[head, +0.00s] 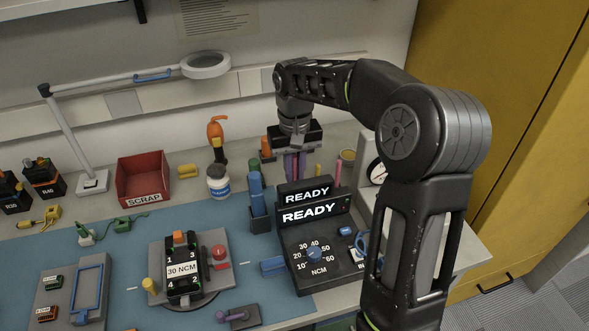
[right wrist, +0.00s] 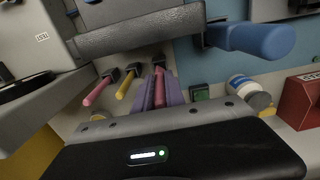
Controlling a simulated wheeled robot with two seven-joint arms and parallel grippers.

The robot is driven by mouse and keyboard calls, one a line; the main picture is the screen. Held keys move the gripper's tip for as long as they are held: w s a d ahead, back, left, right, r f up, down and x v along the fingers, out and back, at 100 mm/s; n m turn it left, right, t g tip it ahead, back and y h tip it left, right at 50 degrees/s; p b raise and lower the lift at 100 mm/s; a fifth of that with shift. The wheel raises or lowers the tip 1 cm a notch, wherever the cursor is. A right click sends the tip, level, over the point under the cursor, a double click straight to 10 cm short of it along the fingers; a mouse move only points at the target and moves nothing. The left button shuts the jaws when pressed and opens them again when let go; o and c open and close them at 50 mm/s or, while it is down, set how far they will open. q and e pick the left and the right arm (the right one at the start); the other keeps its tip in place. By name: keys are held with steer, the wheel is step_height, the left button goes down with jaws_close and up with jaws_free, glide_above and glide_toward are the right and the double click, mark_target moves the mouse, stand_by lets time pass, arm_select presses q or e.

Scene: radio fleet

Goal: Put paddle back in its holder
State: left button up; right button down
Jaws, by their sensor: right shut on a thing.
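My right gripper (head: 294,166) is behind the READY unit, pointing down. Its purple fingers also show in the right wrist view (right wrist: 168,94), closed on a slim red handle (right wrist: 159,88). I take this handle for the paddle; the fingers hide part of it. Its far end is close to a small dark holder (right wrist: 158,60), but I cannot tell whether it is seated. A pink handle (right wrist: 98,90) and a yellow handle (right wrist: 125,84) stand in similar dark holders beside it. My left gripper is not in view.
The READY unit (head: 318,244) stands just in front of the gripper. A blue handle (head: 256,184) in a dark stand, a white jar (head: 218,184) and a red scrap bin (head: 143,180) are to the left. A yellow cabinet (head: 480,110) is at right.

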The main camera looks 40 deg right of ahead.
mark_target(294, 157)
steer(key=shift+f+b, duration=1.15)
steer(key=shift+f, duration=0.7)
steer(key=shift+f, duration=0.2)
steer(key=c, duration=1.3)
jaws_free()
steer(key=shift+r, duration=3.9)
